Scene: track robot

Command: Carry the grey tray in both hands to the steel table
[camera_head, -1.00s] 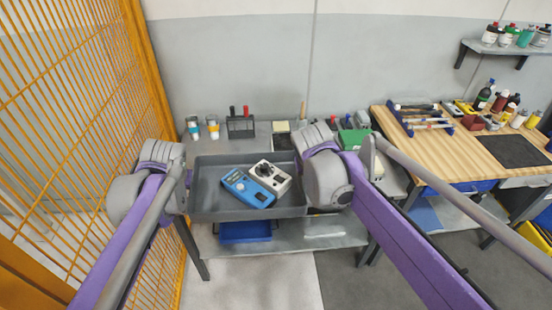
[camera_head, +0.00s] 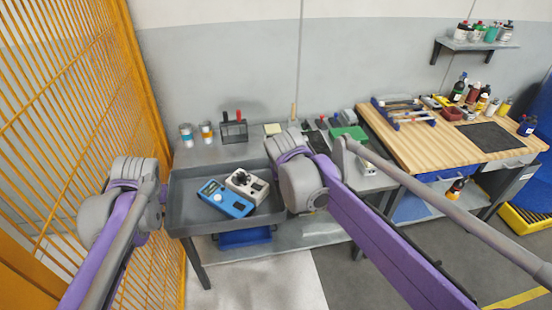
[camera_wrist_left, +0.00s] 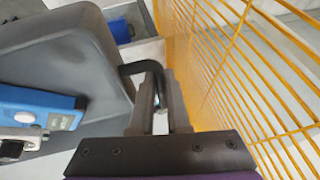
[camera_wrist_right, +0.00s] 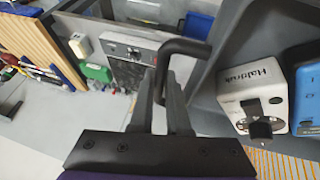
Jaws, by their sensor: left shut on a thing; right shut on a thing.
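The grey tray (camera_head: 200,225) is held up between my two arms in the head view, in front of the steel table (camera_head: 225,150). A blue device (camera_head: 226,198) and a white device (camera_head: 246,186) with a dark knob lie in it. In the left wrist view my left gripper (camera_wrist_left: 158,95) is shut on the tray's dark handle (camera_wrist_left: 132,68). In the right wrist view my right gripper (camera_wrist_right: 168,85) is shut on the other handle (camera_wrist_right: 188,46). In the head view both gripper tips are hidden behind my wrists.
An orange mesh fence (camera_head: 75,100) stands close on the left. The steel table holds two cups (camera_head: 196,133), a wire holder (camera_head: 233,129) and a green box (camera_head: 349,133). A blue bin (camera_head: 243,238) sits on its lower shelf. A wooden workbench (camera_head: 440,140) stands to the right.

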